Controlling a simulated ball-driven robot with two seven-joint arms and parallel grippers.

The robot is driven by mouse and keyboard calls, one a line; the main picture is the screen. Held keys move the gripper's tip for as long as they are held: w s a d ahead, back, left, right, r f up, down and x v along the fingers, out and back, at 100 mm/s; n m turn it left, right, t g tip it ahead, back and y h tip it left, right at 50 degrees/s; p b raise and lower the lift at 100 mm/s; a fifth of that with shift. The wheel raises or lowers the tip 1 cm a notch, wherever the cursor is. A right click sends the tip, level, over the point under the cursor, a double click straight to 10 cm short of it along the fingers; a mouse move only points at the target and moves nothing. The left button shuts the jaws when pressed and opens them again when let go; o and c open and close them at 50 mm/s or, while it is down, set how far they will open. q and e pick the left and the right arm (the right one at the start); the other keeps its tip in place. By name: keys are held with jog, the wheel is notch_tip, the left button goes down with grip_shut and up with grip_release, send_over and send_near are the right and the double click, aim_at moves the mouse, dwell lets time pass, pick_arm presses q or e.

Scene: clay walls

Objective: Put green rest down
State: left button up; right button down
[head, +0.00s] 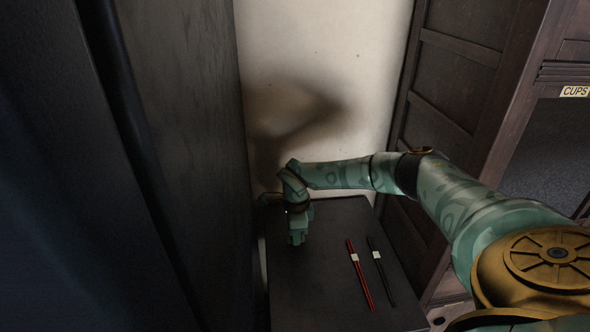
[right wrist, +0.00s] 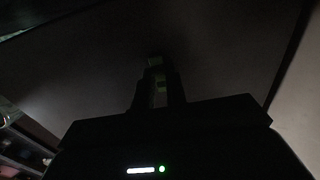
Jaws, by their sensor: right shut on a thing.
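My right gripper (head: 298,240) is over the left part of the dark tabletop (head: 325,275), pointing down. In the right wrist view its fingers (right wrist: 159,85) are shut on a small, dim greenish piece (right wrist: 158,97), which I take for the green rest. Most of the piece is hidden by the fingers and darkness. In the head view I cannot make it out, nor tell whether it touches the tabletop. My left gripper is not in view.
A red pair of chopsticks (head: 363,280) and a black pair (head: 383,277), each with a pale band, lie right of the gripper. A dark panel (head: 195,120) rises close on the left. A CUPS label (head: 575,91) is on the cabinet at right.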

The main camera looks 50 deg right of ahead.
jog(key=shift+f, duration=0.2)
jog(key=c, duration=1.4)
grip_release()
jog(key=shift+c, duration=0.2)
